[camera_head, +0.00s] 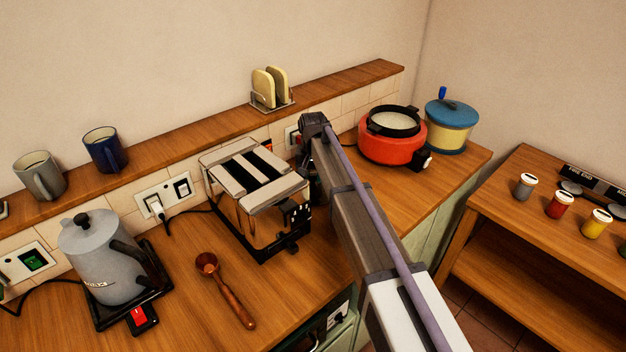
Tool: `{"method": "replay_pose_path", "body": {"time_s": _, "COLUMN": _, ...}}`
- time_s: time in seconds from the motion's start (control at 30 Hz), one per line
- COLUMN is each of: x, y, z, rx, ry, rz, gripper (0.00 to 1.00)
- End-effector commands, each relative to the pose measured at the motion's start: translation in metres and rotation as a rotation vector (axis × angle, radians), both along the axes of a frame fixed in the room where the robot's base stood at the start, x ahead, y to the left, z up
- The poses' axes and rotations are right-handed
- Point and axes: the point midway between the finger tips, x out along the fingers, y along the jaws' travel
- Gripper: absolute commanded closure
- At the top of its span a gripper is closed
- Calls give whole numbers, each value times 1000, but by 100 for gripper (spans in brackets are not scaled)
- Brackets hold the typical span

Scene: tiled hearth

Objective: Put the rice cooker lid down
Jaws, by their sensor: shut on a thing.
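The red rice cooker (391,146) stands on the far right part of the wooden counter. It is uncovered: a black-rimmed pot with a pale white filling shows in its top. My arm (352,210) reaches in from the lower right, and its dark far joint is just right of the toaster, left of the cooker. Below that joint, only a dark part of my wrist shows between the toaster and the arm. My gripper's fingers are hidden behind my arm. I cannot make out the rice cooker lid anywhere in view.
A blue-lidded cream pot (449,135) stands right of the cooker. A ledge (190,144) holds mugs and a toast rack. Bare counter shows in front of the cooker.

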Motion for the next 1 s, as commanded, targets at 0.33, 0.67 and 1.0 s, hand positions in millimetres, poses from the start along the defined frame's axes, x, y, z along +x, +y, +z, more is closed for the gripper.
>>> {"method": "replay_pose_path", "body": {"time_s": 0.33, "x": 0, "y": 0, "z": -3, "rx": 0, "ry": 0, "rz": 0, "gripper": 55}}
{"method": "replay_pose_path", "body": {"time_s": 0.67, "x": 0, "y": 0, "z": -2, "rx": 0, "ry": 0, "rz": 0, "gripper": 46}}
{"method": "replay_pose_path", "body": {"time_s": 1.0, "x": 0, "y": 0, "z": 57, "rx": 0, "ry": 0, "rz": 0, "gripper": 46}}
